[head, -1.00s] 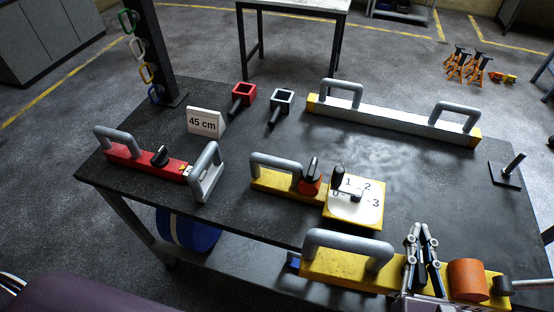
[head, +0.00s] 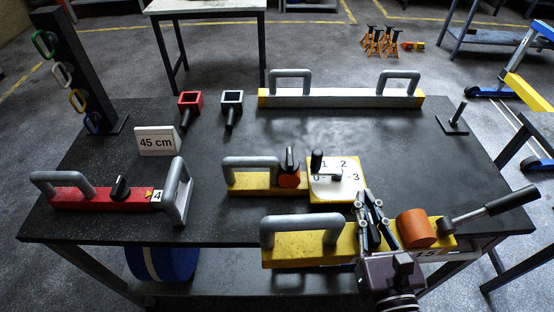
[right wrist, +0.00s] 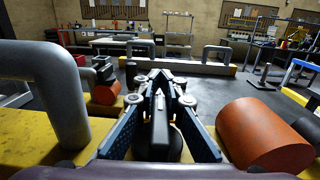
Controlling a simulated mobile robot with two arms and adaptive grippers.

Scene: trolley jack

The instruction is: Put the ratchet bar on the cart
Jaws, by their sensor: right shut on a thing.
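A yellow bar unit (head: 305,249) lies along the front edge of the dark table (head: 110,225). It has a grey loop handle (head: 300,222), an orange cylinder (head: 415,229) and, at its right end, a lever with a black grip (head: 513,200). I cannot tell which part is called the ratchet bar. My right gripper (head: 368,204) stands between the loop handle and the orange cylinder. My left gripper is not in view.
A red bar (head: 95,199), a smaller yellow unit with a numbered plate (head: 335,180) and a silver bar with two handles (head: 340,98) lie on the table.

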